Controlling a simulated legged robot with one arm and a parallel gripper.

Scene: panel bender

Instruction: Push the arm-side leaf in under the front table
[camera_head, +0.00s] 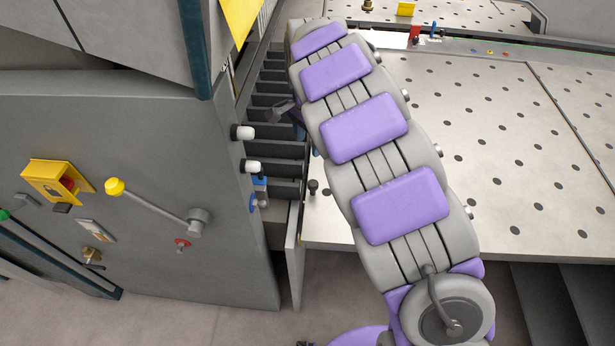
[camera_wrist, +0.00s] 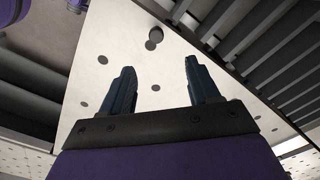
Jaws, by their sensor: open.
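The front table (camera_head: 500,170) is a pale perforated top on the right in the head view. A small dark knob (camera_head: 313,187) stands at its left edge, beside the machine. In the wrist view a pale perforated plate (camera_wrist: 120,55) lies beyond my fingers, with a dark round knob (camera_wrist: 153,40) on it. I cannot tell for certain whether this plate is the arm-side leaf or the table top. My gripper (camera_wrist: 160,88) is open, with two dark blue fingers apart and nothing between them. My arm hides part of the table's left side in the head view.
Dark slats (camera_head: 275,130) run between the machine body and the table; they also show at upper right in the wrist view (camera_wrist: 260,50). The grey cabinet (camera_head: 140,230) on the left carries a yellow-knobbed lever (camera_head: 150,205). A thin upright panel (camera_head: 294,255) stands below the table's left corner.

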